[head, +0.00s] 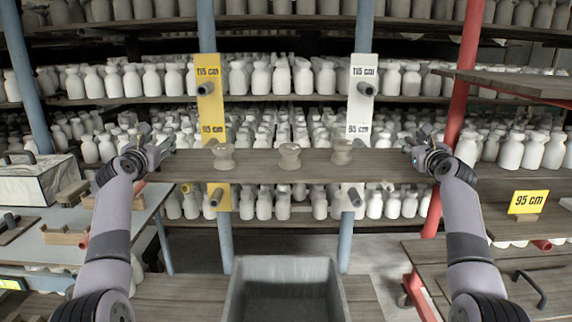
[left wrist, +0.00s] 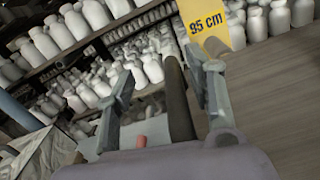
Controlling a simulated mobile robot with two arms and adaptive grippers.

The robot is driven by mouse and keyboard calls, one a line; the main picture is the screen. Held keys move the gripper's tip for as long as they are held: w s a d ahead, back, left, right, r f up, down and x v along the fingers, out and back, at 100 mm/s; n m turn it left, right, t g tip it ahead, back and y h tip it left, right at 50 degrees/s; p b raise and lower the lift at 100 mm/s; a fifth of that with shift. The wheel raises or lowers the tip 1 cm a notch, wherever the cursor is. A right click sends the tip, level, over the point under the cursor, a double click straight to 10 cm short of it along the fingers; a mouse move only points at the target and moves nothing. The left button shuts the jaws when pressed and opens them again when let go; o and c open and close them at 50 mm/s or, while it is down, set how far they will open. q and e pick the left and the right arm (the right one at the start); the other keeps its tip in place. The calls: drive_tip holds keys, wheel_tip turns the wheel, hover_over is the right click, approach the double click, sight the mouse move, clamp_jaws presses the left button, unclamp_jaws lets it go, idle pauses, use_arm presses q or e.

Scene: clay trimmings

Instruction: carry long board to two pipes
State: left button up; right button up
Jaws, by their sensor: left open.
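My left gripper (head: 152,140) is at the board's left end. In the left wrist view its open fingers (left wrist: 165,95) lie either side of the board's dark edge (left wrist: 180,105). My right gripper (head: 420,145) is at the right end; its fingertips are too small to judge.
Shelves of white bottles (head: 280,78) fill the back. A grey bin (head: 285,268) stands below the board. A side table (head: 60,245) is at left; red posts (head: 468,90) and wooden shelves (head: 535,212) are at right.

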use_arm(q)
drive_tip(key=o, duration=0.3)
drive_tip(key=shift+w+f, duration=0.1)
drive_tip(key=shift+f, duration=0.1)
use_arm(e)
drive_tip(key=shift+w+f, duration=0.1)
drive_tip(key=shift+f, duration=0.15)
use_arm(q)
drive_tip(key=s, duration=1.2)
drive_tip(key=shift+f, duration=0.15)
use_arm(e)
drive_tip(key=o, duration=0.8)
use_arm(q)
drive_tip(key=shift+w, duration=0.1)
use_arm(e)
drive_tip(key=shift+s, duration=0.2)
